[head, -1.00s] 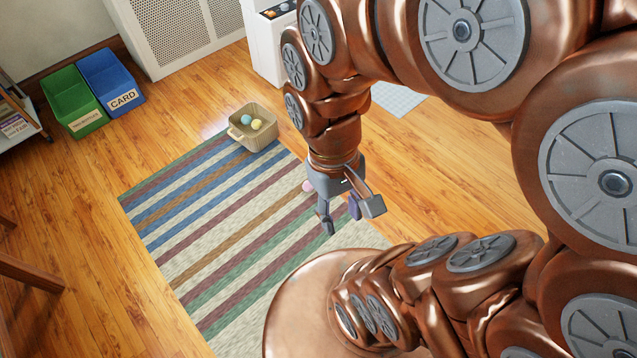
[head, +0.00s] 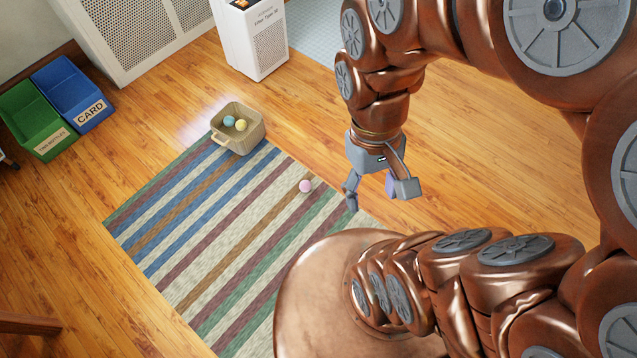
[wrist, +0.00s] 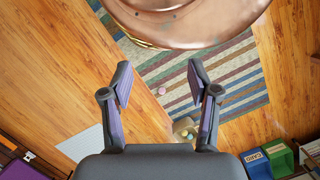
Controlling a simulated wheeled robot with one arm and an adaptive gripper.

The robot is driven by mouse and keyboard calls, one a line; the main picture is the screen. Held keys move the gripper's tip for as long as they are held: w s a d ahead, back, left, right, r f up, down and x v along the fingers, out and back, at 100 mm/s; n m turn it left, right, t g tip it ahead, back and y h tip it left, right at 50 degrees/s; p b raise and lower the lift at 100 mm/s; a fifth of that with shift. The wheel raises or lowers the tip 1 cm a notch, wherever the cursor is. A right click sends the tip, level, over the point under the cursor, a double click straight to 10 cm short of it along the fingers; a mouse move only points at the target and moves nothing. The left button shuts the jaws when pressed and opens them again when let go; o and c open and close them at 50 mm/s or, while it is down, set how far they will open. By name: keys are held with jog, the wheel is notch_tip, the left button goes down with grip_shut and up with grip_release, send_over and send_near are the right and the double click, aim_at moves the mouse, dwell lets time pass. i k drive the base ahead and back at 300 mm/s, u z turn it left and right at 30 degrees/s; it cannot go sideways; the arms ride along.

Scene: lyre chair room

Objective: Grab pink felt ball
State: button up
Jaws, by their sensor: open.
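The pink felt ball (head: 305,186) lies on the striped rug (head: 190,235), near its upper right edge. It also shows as a small pink dot in the wrist view (wrist: 162,91), between the fingers and well beyond them. My gripper (head: 378,200) is open and empty. It hangs to the right of the ball in the head view, apart from it. The wrist view shows the two fingers (wrist: 161,88) spread, with purple inner pads.
A woven basket (head: 222,143) holding a blue ball (head: 229,121) and a yellow ball (head: 241,125) stands at the rug's far edge. Green (head: 32,118) and blue (head: 72,92) bins are at the left. A white purifier (head: 262,52) stands at the back.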

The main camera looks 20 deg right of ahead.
aim_at(305, 186)
jog(key=k, duration=1)
jog(key=u, duration=1.15)
jog(key=i, duration=0.85)
jog(key=z, duration=0.5)
jog(key=i, duration=0.75)
jog(key=z, duration=0.7)
